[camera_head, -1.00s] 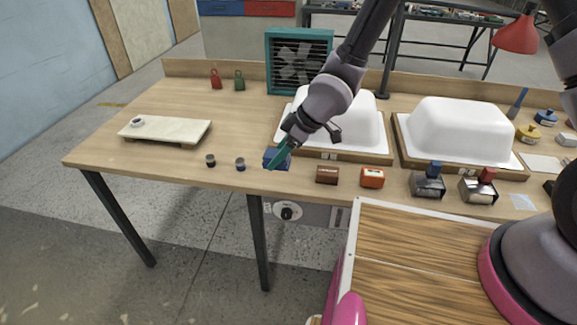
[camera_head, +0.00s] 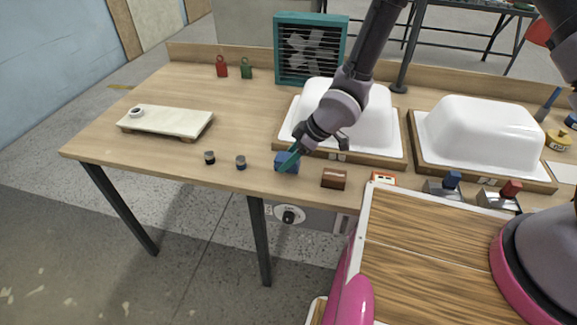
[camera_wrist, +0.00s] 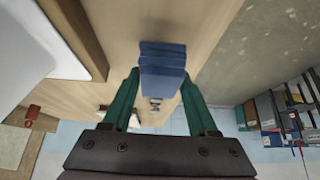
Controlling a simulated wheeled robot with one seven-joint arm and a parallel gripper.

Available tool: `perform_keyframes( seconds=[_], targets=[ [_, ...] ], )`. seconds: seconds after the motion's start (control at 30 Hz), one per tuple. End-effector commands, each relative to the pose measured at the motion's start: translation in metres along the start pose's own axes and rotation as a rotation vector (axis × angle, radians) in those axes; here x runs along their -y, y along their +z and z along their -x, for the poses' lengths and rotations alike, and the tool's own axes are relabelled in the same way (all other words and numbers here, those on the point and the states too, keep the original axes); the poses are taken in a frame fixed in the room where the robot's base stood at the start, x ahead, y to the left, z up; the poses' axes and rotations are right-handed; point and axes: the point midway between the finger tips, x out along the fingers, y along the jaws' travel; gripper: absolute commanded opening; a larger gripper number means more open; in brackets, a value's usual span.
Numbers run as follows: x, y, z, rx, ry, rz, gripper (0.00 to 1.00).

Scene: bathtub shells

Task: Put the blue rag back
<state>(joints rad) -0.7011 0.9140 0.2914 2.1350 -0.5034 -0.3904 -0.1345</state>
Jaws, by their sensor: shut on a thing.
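The blue rag (camera_head: 284,158) is a small folded blue block at the front edge of the wooden table, left of the brown block. In the wrist view, the rag (camera_wrist: 162,62) shows its layered folds between two green fingers. My gripper (camera_head: 289,164) reaches down to it from the upper right; its fingers (camera_wrist: 160,82) are shut on the rag's two sides. I cannot tell whether the rag's underside touches the table.
A brown block (camera_head: 334,179) is close on the right. Two small dark cups (camera_head: 241,162) stand left. The white tub shell (camera_head: 375,120) on its wooden base (camera_head: 345,157) is just behind. A pale board (camera_head: 165,120) lies far left, with bare tabletop around it.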

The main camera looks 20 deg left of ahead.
Motion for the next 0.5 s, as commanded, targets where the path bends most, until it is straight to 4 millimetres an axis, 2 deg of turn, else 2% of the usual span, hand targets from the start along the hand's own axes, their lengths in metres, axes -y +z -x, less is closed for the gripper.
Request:
perform_keyframes(
  seconds=[0.2, 0.5],
  targets=[
    [0.001, 0.016, -0.025, 0.002, -0.001, -0.001, 0.07],
    [0.0, 0.017, -0.027, 0.0, 0.0, -0.001, 0.07]
  ],
)
